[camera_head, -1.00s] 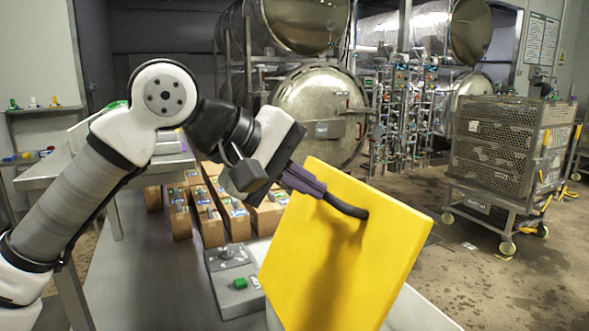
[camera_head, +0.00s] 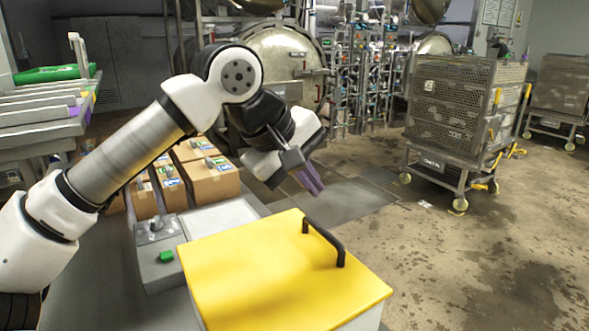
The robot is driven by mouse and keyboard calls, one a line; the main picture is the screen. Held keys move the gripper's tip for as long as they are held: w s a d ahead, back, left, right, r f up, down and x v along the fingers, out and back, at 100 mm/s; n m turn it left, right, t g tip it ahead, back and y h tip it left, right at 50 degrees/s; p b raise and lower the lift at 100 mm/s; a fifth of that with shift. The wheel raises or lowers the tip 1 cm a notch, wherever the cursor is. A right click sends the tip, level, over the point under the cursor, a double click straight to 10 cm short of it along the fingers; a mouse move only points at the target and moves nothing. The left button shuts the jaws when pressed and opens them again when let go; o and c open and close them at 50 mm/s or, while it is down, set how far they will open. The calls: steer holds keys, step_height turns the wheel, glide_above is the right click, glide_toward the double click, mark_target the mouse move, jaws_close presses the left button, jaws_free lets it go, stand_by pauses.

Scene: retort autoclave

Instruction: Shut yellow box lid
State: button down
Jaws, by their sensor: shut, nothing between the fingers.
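The yellow box lid (camera_head: 270,280) lies nearly flat on top of a pale box (camera_head: 362,318) at the bottom centre of the head view. A black bar handle (camera_head: 325,240) stands up on its right part. My gripper (camera_head: 316,188) is beyond the lid's far edge and above it, clear of the handle. Its purple fingers are shut with nothing between them. The lid hides the inside of the box, and the box's lower part is out of frame.
A grey control box with a green button (camera_head: 166,256) stands left of the yellow lid. Several cardboard cartons (camera_head: 210,180) sit behind it. A wheeled cart of mesh crates (camera_head: 462,110) stands at the right. The floor between is open.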

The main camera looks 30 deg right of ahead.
steer(key=b+x, duration=0.1)
steer(key=x, duration=0.2)
steer(key=b+x, duration=0.2)
steer(key=x, duration=0.1)
steer(key=a+b+x, duration=0.1)
steer(key=x, duration=0.2)
steer(key=shift+s+d+f, duration=0.1)
steer(key=shift+f, duration=0.4)
steer(key=shift+r, duration=0.1)
steer(key=shift+r, duration=0.3)
step_height(320, 180, up, 13)
steer(key=d+p, duration=0.2)
steer(key=shift+d, duration=0.35)
steer(key=shift+r, duration=0.1)
